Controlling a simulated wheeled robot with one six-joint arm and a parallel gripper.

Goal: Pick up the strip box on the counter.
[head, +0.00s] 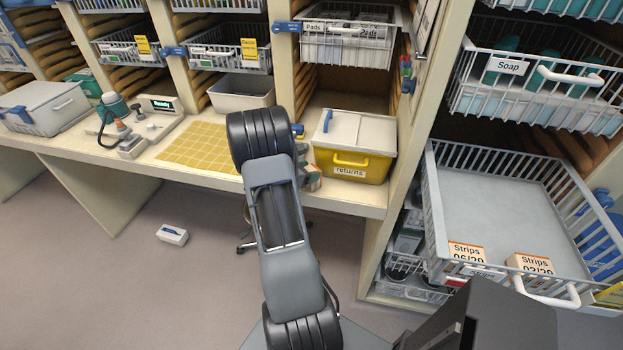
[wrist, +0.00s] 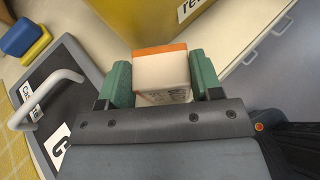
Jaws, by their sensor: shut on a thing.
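The strip box (wrist: 161,72) is white with an orange top edge and sits between the two green fingers of my gripper (wrist: 161,84) in the wrist view. The gripper is shut on it. The pale counter (wrist: 118,22) lies below and around it; I cannot tell whether the box touches the counter. In the head view my arm hides most of the gripper and the held box, just left of the yellow returns bin (head: 350,177) on the counter.
A dark case with a grey handle (wrist: 46,97) lies close left of my gripper in the wrist view. A yellow grid mat (head: 200,148) lies left on the counter. An open wire basket (head: 500,190) at right holds two Strips boxes. A small white box (head: 172,235) lies on the floor.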

